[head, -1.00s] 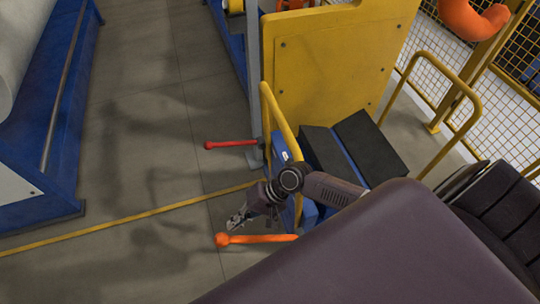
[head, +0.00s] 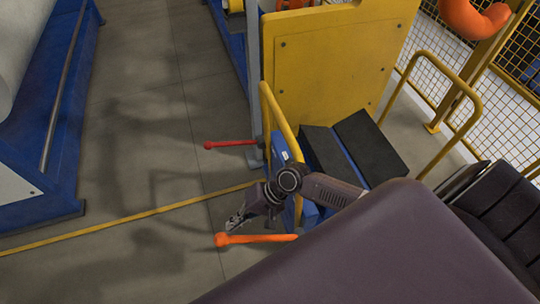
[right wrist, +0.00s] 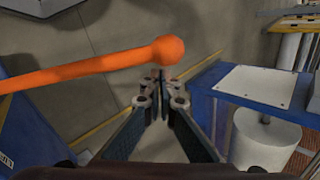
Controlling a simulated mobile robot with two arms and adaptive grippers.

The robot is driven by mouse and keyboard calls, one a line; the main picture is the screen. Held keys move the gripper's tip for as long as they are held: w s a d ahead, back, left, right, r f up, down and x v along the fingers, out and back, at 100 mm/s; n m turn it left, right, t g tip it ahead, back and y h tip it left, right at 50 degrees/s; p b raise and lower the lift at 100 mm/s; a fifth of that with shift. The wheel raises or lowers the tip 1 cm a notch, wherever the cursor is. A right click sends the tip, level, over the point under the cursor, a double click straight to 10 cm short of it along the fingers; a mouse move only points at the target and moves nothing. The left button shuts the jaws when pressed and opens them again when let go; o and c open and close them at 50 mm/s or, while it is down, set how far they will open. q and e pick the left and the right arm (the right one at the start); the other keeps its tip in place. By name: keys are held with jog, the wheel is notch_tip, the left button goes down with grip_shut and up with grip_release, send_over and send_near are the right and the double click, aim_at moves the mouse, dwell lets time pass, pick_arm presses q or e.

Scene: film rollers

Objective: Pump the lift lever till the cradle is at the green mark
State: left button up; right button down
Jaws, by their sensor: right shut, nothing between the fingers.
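An orange lever (head: 262,238) with a rounded knob at its left end sticks out low from the blue and yellow step unit in the head view. My right gripper (head: 234,224) is just above and beside its knob end. In the right wrist view the orange lever (right wrist: 95,67) crosses in from the left. Its knob lies just beyond the fingertips of my right gripper (right wrist: 160,78), which is shut and empty. I cannot tell whether they touch. A red lever (head: 230,144) sticks out farther back. The cradle and the green mark cannot be made out. My left gripper is out of view.
A yellow rail (head: 279,118) and dark-topped steps (head: 365,138) stand beside my right arm. A yellow panel (head: 330,65) rises behind. A blue machine frame (head: 60,130) with a large pale roll (head: 20,45) is at left. The floor between is clear.

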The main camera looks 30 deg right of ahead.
jog(key=b+x, duration=0.1)
jog(key=x, duration=0.2)
jog(key=b+x, duration=0.2)
jog(key=x, duration=0.2)
jog(key=b+x, duration=0.2)
jog(key=x, duration=0.2)
jog(key=shift+s+f, duration=0.25)
jog(key=shift+f, duration=0.1)
dwell(0.4)
